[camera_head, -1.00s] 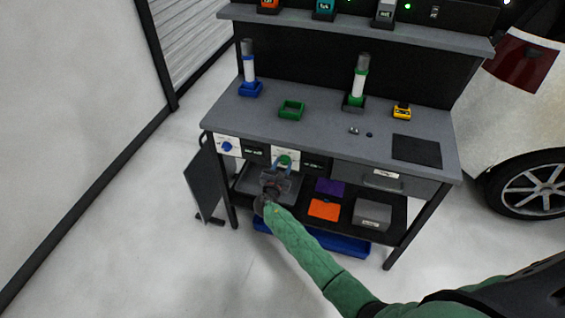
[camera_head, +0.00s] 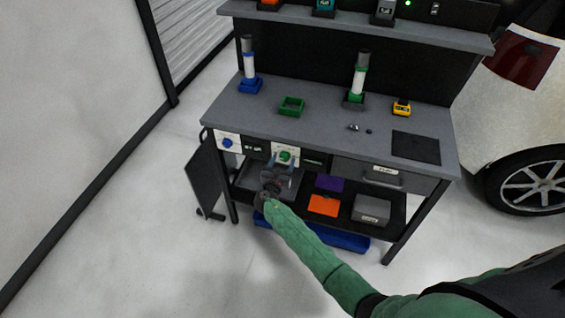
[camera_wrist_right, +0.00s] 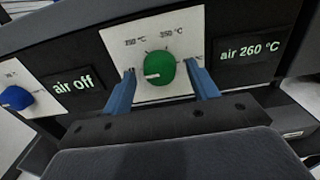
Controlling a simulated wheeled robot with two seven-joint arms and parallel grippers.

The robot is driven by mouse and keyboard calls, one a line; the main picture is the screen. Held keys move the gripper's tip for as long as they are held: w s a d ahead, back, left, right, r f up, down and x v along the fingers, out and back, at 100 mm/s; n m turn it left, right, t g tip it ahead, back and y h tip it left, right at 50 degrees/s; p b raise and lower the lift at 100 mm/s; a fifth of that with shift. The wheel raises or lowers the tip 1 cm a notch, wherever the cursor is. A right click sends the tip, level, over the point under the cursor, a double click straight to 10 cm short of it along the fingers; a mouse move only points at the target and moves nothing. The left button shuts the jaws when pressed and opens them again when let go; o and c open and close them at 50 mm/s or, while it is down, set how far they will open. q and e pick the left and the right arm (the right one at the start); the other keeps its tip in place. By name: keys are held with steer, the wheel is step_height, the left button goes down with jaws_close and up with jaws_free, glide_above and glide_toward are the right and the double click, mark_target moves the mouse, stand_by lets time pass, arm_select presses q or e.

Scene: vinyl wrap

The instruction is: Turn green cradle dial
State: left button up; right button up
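The green dial (camera_wrist_right: 159,68) sits on a white panel (camera_wrist_right: 190,30) on the bench front, and it also shows in the head view (camera_head: 285,156). Its white pointer mark faces left. Panel markings read about 150 °C and 250 °C, partly unclear; the display to its right (camera_wrist_right: 252,48) reads "air 260 °C". My right gripper (camera_wrist_right: 163,84) is open, its two blue fingers on either side of the dial with gaps to it. In the head view the right gripper (camera_head: 281,160) is just below the dial. My left gripper is not in view.
A blue dial (camera_wrist_right: 16,98) with an "air off" display (camera_wrist_right: 77,84) is to the left. The bench top (camera_head: 325,130) holds a blue cradle (camera_head: 250,86), a green tray (camera_head: 291,106) and a green cradle (camera_head: 354,98), with tools standing in both cradles. A drawer (camera_head: 382,176) is at right.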

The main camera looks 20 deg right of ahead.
steer(key=shift+s+a, duration=0.2)
steer(key=shift+s, duration=0.05)
arm_select(q)
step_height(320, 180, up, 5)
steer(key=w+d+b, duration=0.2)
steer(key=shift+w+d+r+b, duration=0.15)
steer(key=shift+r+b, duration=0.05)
steer(key=shift+b, duration=0.2)
arm_select(e)
steer(key=v, duration=0.7)
